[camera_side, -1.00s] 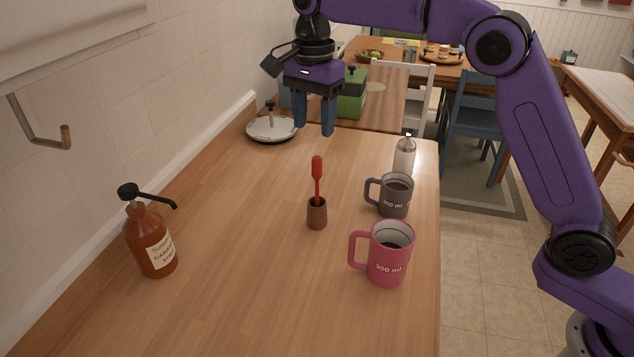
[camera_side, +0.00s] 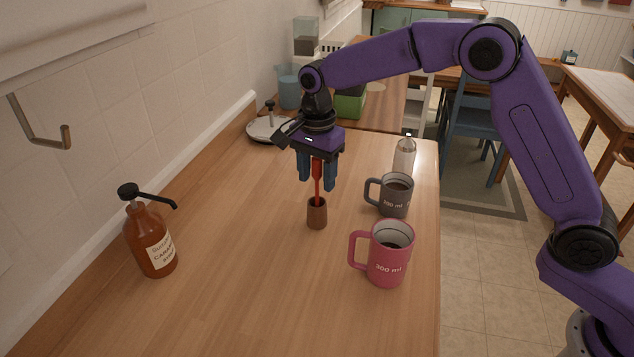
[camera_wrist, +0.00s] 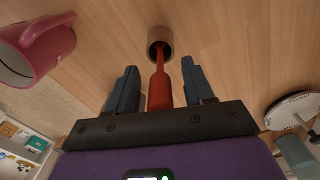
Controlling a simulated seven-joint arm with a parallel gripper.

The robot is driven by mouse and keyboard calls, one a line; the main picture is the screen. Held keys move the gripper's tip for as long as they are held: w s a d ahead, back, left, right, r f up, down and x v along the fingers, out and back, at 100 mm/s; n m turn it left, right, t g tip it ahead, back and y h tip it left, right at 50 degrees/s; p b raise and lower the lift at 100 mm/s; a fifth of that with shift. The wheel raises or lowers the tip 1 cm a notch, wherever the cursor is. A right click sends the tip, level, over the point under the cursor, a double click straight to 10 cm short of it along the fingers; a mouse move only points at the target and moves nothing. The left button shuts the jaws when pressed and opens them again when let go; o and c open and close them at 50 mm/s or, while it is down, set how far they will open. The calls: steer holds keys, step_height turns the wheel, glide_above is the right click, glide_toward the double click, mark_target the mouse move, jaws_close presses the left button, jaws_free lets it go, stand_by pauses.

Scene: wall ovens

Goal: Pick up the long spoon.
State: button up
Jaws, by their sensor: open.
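The long red spoon (camera_side: 317,180) stands upright in a small brown cup (camera_side: 317,213) on the wooden counter. My gripper (camera_side: 317,186) is open above the cup, with its blue fingers on either side of the spoon's upper part. In the wrist view, the spoon's thick red end (camera_wrist: 160,92) lies between the two fingers (camera_wrist: 162,85), with a gap on both sides. The cup (camera_wrist: 160,40) is beyond the fingertips. The top of the spoon is hidden by my gripper in the side view.
A pink mug (camera_side: 388,255), a grey mug (camera_side: 394,196) and a pale bottle (camera_side: 404,157) stand to the right. A brown syrup pump bottle (camera_side: 151,240) is at the left. A round metal lid-like object (camera_side: 266,129) lies behind. The front counter is clear.

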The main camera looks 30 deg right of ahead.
steer(key=shift+f, duration=0.3)
jaws_close()
